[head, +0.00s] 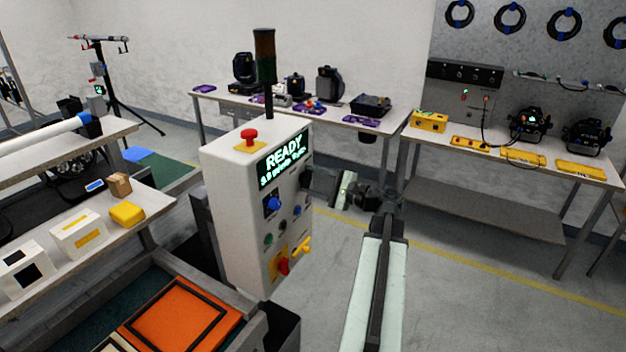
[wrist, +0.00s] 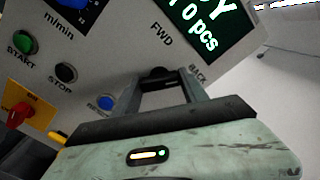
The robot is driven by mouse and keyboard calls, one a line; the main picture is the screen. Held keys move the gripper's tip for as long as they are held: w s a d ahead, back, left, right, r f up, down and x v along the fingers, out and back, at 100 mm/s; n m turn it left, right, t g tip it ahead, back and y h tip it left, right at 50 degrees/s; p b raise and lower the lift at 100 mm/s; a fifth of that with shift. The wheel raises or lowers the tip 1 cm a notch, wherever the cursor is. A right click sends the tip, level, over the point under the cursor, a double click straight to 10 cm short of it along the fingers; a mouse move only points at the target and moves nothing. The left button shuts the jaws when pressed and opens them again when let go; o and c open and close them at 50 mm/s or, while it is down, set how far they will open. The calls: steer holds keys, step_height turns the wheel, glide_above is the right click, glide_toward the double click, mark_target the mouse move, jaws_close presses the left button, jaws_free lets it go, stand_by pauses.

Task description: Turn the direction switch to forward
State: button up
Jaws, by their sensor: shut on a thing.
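The control box (head: 232,205) is white and shows "READY" on its display (head: 285,158). The direction switch (wrist: 158,75) is a dark knob between the "FWD" and "BACK" labels in the wrist view. My gripper (wrist: 163,84) is shut on the switch, with one finger on each side of it. In the head view my gripper (head: 310,181) reaches the right side of the box front, and the switch is hidden there behind it. The way the knob points cannot be made out.
Near the switch are a blue button (wrist: 105,102), a black STOP button (wrist: 66,72), a green START button (wrist: 24,42) and a red-yellow switch (wrist: 18,113). A red emergency button (head: 249,136) tops the box. Floor right of the box is free.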

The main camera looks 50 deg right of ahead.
steer(key=n, duration=1)
steer(key=shift+f+n, duration=0.1)
steer(key=shift+n, duration=0.3)
steer(key=shift+s+a+n, duration=0.1)
steer(key=shift+n, duration=1.6)
steer(key=shift+f, duration=0.1)
steer(key=o, duration=1.4)
